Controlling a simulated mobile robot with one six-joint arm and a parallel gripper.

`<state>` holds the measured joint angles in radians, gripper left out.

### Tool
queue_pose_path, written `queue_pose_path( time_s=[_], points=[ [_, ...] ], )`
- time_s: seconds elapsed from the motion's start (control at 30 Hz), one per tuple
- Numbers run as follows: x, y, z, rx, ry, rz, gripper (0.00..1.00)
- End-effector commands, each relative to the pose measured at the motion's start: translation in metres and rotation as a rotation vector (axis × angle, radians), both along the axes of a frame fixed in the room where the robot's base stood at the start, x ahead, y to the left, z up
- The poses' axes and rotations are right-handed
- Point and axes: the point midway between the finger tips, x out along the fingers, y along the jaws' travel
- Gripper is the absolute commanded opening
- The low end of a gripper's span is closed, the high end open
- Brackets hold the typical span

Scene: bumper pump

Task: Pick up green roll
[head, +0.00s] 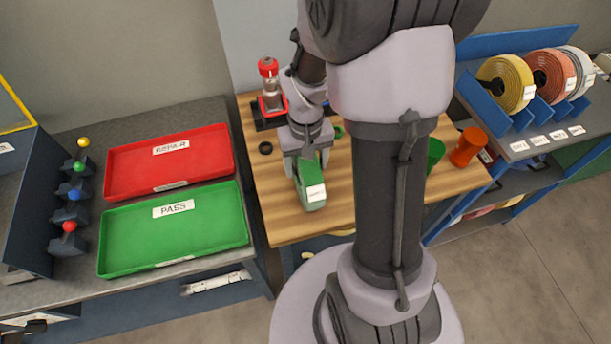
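The green roll (311,188) shows edge-on above the wooden table top, with a white label on its near side. My gripper (307,166) points down over it, with one finger on each side, and appears shut on it. Whether the roll touches the wood or hangs just above it I cannot tell. The blue rack (524,118) at the right holds a yellow roll (506,82), a red-orange roll (553,74) and a grey-white roll (579,64).
A red tray (122,175) and an empty green tray (118,248) lie on the left bench. A red-capped bottle (269,82) stands behind my gripper. A green cup (435,153) and an orange cup (467,147) are on the table's right side. My arm hides the table's middle.

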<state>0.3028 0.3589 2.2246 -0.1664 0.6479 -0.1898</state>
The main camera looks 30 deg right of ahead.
Motion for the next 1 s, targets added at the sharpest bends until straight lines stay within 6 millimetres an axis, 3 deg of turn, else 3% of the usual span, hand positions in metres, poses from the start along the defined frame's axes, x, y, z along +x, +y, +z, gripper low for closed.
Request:
queue_pose_path(
  time_s=[0.23, 0.57, 1.0],
  points=[
    [0.0, -0.0002, -0.0028, 0.0, -0.001, -0.001, 0.65],
    [0.0, -0.0002, -0.0026, 0.0, -0.001, -0.001, 0.01],
    [0.001, -0.0005, 0.0042, -0.001, -0.004, 0.0, 0.0]
  ],
)
